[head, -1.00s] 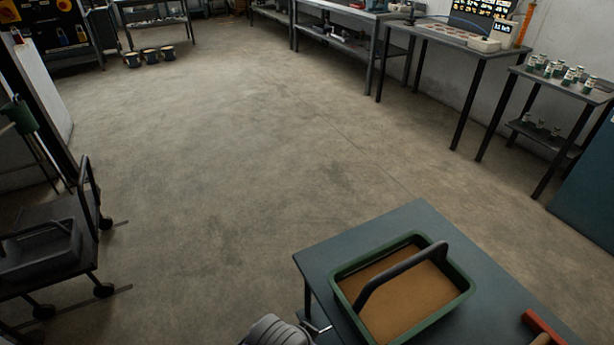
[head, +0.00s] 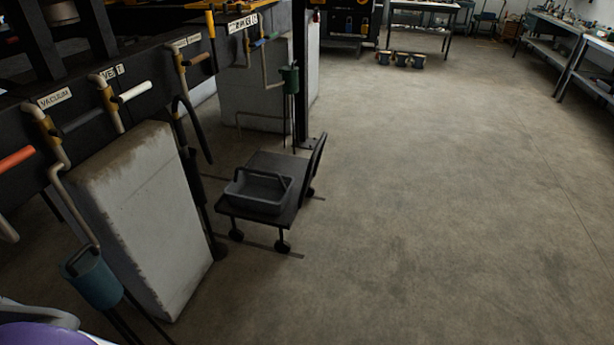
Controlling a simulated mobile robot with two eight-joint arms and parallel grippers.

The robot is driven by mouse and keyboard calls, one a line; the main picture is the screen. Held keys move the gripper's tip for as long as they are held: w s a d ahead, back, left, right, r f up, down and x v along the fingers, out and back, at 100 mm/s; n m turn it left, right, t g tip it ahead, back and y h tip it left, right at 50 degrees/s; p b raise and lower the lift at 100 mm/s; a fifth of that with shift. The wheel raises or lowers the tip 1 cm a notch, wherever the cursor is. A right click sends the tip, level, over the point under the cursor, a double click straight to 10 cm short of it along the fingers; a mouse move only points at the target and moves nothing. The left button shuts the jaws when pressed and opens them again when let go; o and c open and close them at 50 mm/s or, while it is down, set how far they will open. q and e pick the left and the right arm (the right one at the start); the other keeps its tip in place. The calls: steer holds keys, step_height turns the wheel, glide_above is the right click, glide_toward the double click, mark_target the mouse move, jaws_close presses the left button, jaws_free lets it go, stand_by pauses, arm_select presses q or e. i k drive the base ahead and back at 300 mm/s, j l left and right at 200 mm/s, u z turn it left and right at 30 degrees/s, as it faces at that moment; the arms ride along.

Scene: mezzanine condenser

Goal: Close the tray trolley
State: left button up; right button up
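The tray trolley (head: 262,170) is a low dark cart on small wheels, standing on the floor left of the middle in the head view. An upright dark handle rises at its right end. A grey tray with a raised handle (head: 258,190) sits on its deck. Floor lines run by its wheels. I cannot tell from here whether the trolley touches the wall-side equipment behind it.
A pale concrete block (head: 140,215) stands left of the trolley, below pipes with coloured handles. A blue-green canister (head: 92,278) is at the lower left. Several buckets (head: 401,60) stand far off. Benches (head: 550,55) line the far right. The floor (head: 420,200) at centre and right is clear.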

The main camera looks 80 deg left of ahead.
mark_target(303, 170)
steer(key=j+u, duration=0.2)
steer(key=u, duration=0.15)
steer(key=j+u, duration=0.3)
steer(key=u, duration=1.95)
